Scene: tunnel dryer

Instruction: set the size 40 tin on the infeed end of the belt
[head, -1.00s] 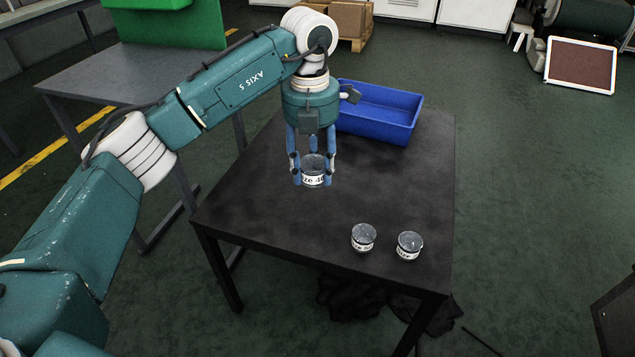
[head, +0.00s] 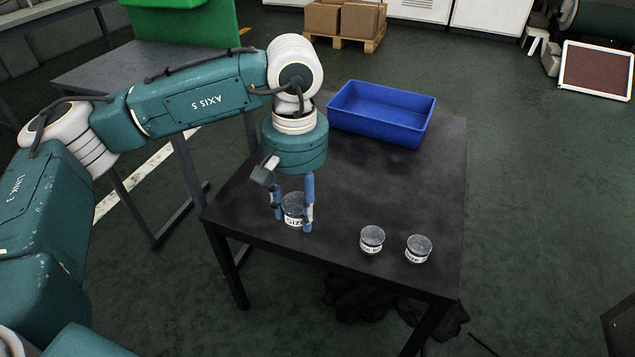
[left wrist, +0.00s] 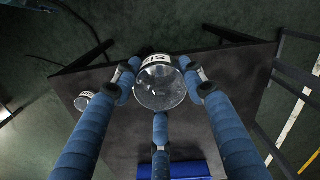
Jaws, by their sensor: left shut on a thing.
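My left gripper (head: 292,222) is shut on a round, clear-topped tin (head: 292,201) with a white label, near the left front edge of the black table (head: 400,180). The label reads "Size" now; its number is turned out of sight, though it showed "40" earlier. The left wrist view shows the tin (left wrist: 160,88) between the blue fingers. I cannot tell how far it is above the table. Two similar tins stand on the table to its right, one (head: 372,239) nearer and one (head: 418,248) farther. The belt is not recognisable here, and my right gripper is out of view.
A blue bin (head: 381,114) stands on the table's far side. A grey table (head: 120,75) with a green panel (head: 205,20) behind it is at the upper left. A pallet with boxes (head: 342,22) is at the back. Open floor lies to the right.

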